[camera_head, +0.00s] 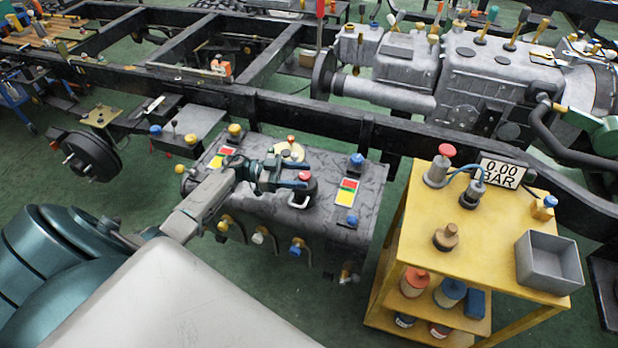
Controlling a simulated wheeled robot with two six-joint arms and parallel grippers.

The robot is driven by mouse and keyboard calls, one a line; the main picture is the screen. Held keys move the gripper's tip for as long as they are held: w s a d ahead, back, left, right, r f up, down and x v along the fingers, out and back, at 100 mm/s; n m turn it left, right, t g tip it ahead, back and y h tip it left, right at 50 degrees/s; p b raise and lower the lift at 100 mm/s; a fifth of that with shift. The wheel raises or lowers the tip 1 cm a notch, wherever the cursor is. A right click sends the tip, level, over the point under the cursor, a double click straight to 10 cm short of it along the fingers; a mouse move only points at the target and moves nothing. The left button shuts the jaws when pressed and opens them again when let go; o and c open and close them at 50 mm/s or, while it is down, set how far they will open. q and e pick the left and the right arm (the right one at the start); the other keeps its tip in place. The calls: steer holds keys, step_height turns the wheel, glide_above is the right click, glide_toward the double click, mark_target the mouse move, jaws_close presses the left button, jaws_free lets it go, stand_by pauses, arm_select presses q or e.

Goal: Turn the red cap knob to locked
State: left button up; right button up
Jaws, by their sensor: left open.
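A dark knob with a red cap (305,177) stands on top of the grey tank box (330,218), which is mounted beside the black chassis rail. A pale plate or lever shows at the knob's base, but its setting cannot be read. My left gripper (297,174) is open and empty, reaching in from the left. Its fingertips are at the left side of the red cap knob; whether they touch it cannot be told. My right gripper is not in view.
Red, yellow and green label plates (347,191) and a blue-capped fitting (356,160) are right of the knob. A small red-topped fitting (291,139) is behind it. A yellow cart (408,236) with a gauge and grey bin (548,262) stands at right.

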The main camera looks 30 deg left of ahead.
arm_select(q)
steer(key=b+v, duration=0.1)
steer(key=v, duration=0.6)
steer(key=shift+a+b, duration=0.2)
steer(key=shift+b, duration=0.1)
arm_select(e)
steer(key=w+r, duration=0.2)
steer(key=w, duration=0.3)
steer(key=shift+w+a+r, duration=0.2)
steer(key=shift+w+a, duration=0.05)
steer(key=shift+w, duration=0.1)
arm_select(q)
steer(key=shift+s, duration=0.2)
